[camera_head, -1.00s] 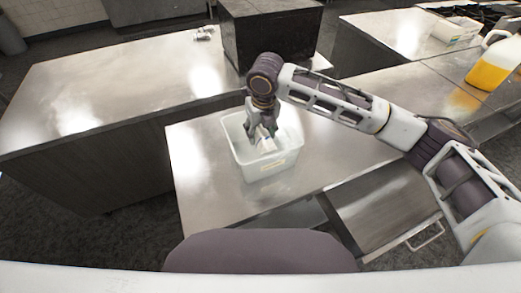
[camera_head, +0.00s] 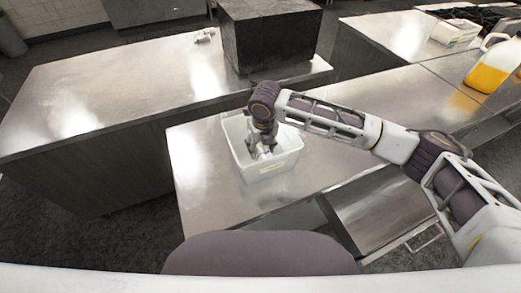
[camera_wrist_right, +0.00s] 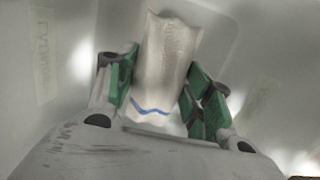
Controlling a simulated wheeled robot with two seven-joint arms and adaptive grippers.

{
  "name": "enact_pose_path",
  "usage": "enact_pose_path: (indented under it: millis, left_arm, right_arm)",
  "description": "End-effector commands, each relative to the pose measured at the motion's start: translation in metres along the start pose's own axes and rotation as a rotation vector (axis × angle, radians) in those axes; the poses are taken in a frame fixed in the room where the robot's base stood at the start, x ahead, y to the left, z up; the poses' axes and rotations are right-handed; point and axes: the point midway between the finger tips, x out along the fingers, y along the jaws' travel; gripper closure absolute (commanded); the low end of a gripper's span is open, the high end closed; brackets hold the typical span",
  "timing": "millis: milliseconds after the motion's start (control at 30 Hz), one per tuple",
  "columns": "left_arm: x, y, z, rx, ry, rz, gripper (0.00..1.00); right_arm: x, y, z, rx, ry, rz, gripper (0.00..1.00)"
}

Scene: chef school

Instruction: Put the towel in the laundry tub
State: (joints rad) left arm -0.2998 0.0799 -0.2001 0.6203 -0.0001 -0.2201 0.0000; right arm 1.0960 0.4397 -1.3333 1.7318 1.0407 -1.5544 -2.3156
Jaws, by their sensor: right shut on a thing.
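The laundry tub (camera_head: 252,171) is a white, open-topped plastic bin with a label on its front, standing on the steel counter. My right gripper (camera_head: 262,150) reaches down into it from above. The right wrist view shows the towel (camera_wrist_right: 166,58), whitish with a blue stripe, between the green-padded fingers of that gripper (camera_wrist_right: 160,82). The fingers are shut on the towel, inside the tub walls. In the head view the towel is mostly hidden by the gripper and the tub wall. My left gripper is out of view.
A black box (camera_head: 268,38) stands on the counter behind the tub. A jug of yellow liquid (camera_head: 490,65) and a white box (camera_head: 455,33) stand at the far right. An open steel drawer (camera_head: 385,210) juts out at the front right. The left counter (camera_head: 120,85) is mostly bare.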

Motion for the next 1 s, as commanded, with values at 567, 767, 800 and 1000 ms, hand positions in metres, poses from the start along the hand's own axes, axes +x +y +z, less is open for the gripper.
enact_pose_path:
  millis: [567, 767, 800, 1000]
  left_arm:
    - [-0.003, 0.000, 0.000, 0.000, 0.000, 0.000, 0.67]
    - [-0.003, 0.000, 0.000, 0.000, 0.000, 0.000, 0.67]
    - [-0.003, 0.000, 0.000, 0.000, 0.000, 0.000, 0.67]
    - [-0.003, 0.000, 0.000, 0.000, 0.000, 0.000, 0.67]
  right_arm:
    - [0.024, 0.000, -0.004, -0.001, 0.000, 0.000, 0.75]
    - [0.026, 0.000, -0.004, -0.001, 0.001, 0.000, 0.40]
    - [0.026, 0.000, -0.004, -0.001, 0.001, 0.000, 0.35]
    - [0.025, 0.000, -0.004, -0.001, 0.001, 0.000, 0.27]
